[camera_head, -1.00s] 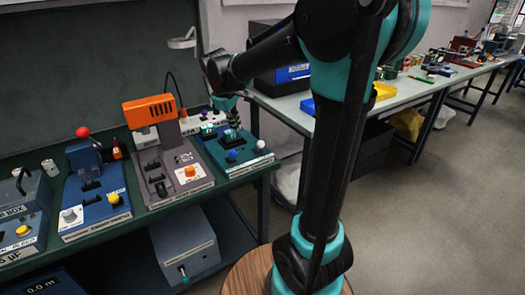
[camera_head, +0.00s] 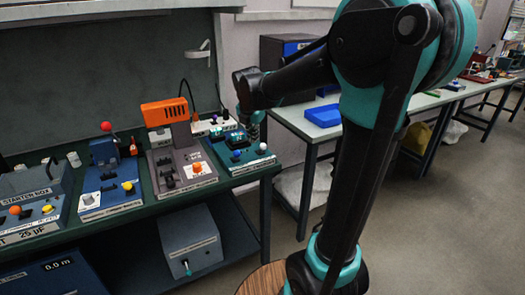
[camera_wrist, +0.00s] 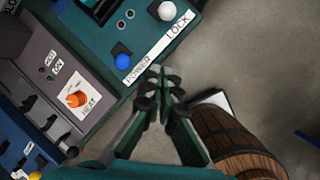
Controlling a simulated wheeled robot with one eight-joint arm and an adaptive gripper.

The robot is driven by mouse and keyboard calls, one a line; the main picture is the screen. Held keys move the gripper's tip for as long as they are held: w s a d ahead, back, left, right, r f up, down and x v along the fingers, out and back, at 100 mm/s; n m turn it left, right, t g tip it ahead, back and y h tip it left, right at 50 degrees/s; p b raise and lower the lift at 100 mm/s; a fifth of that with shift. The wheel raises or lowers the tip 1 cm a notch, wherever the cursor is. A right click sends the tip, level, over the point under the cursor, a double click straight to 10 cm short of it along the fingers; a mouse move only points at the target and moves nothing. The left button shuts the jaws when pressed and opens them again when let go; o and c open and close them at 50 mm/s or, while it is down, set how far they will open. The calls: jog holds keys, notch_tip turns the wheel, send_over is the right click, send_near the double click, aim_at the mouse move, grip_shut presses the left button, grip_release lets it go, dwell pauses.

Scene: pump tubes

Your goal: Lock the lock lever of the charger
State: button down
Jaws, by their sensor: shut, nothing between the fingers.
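The charger is the teal-green unit (camera_head: 222,154) at the right end of the green bench, also at the top of the wrist view (camera_wrist: 85,22). Its white lock lever knob (camera_wrist: 167,10) stands beside the LOCK label, and it shows at the unit's front right in the head view (camera_head: 262,148). The blue power lever knob (camera_wrist: 122,62) is to its left, beside the POWER label. My gripper (camera_wrist: 163,84) is shut and empty. In the wrist view its tips appear below the unit's front edge, apart from both knobs. In the head view my gripper (camera_head: 252,122) is small, above the unit's right side.
A grey unit with an orange heat knob (camera_wrist: 77,99) stands left of the charger, with an orange head (camera_head: 165,112) on its column. A blue unit (camera_head: 107,190) stands further left. Open floor (camera_wrist: 265,60) lies right of the bench.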

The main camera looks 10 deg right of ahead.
aim_at(263, 149)
jog(key=shift+s+d+n, duration=0.1)
jog(key=shift+s+n, duration=0.05)
jog(key=shift+n, duration=0.15)
jog(key=x, duration=1)
jog(key=shift+f, duration=0.1)
jog(key=shift+w+d, duration=0.75)
jog(key=shift+w, duration=0.3)
jog(key=shift+w+d+r, duration=0.35)
jog(key=shift+w+d, duration=0.05)
jog(key=shift+w, duration=0.15)
